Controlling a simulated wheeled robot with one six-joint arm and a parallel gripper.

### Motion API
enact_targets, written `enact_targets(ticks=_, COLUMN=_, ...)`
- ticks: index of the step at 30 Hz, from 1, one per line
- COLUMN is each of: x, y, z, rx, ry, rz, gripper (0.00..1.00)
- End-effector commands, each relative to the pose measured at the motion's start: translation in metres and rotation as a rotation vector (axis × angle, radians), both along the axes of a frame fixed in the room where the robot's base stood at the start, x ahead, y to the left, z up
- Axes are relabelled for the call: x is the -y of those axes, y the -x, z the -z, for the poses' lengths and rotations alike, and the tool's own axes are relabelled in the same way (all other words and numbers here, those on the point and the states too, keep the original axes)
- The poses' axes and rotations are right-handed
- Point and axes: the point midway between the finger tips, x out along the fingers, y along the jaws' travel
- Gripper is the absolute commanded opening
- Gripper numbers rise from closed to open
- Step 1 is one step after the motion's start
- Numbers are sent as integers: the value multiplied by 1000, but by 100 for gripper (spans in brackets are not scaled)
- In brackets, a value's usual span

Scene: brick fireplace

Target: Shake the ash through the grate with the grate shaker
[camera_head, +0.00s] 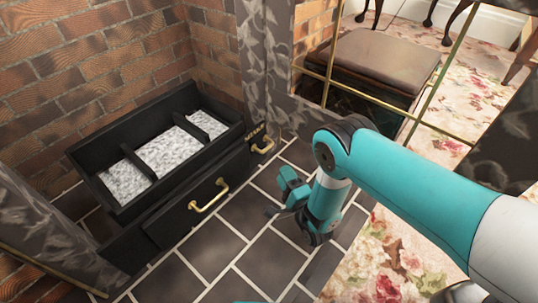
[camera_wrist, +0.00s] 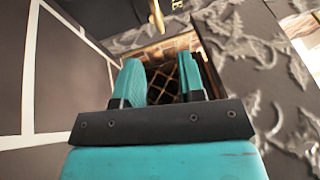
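The black grate box (camera_head: 88,176) stands against the brick wall in the head view, with grey-white ash (camera_head: 168,152) between its dark bars. A small brass handle (camera_head: 262,145) projects from its right front corner, beside pale lettering too small to read; it looks like the grate shaker. A larger brass pull (camera_head: 208,196) is on the front panel. My gripper (camera_head: 284,196) is above the dark tiles, right of the box and apart from both handles. In the wrist view, my gripper (camera_wrist: 161,78) has its fingers apart and nothing between them; a brass piece (camera_wrist: 156,14) shows beyond.
Patterned grey stone pillars (camera_head: 268,60) flank the hearth. A brass-framed screen (camera_head: 382,92) stands behind my arm at the right, with a brown-cushioned stool (camera_head: 375,55) beyond it. Dark tiles (camera_head: 235,250) in front of the box are clear.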

Motion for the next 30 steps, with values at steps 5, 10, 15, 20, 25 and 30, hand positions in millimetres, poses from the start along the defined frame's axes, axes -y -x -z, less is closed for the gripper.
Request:
enact_targets(ticks=5, x=-20, y=-37, z=-2, rx=3, ry=-2, rz=1, gripper=36)
enact_targets(ticks=10, x=-37, y=-68, z=-9, rx=3, ry=-1, rz=1, gripper=36)
enact_targets(ticks=15, x=-48, y=-88, z=-14, rx=0, ry=-2, rz=3, gripper=36)
enact_targets(ticks=20, x=-53, y=-97, z=-19, rx=-1, ry=2, rz=1, gripper=36)
enact_targets(ticks=25, x=-54, y=-98, z=-21, rx=-1, ry=2, rz=1, gripper=36)
enact_targets(ticks=30, x=-54, y=-98, z=-20, rx=-1, ry=2, rz=1, gripper=23)
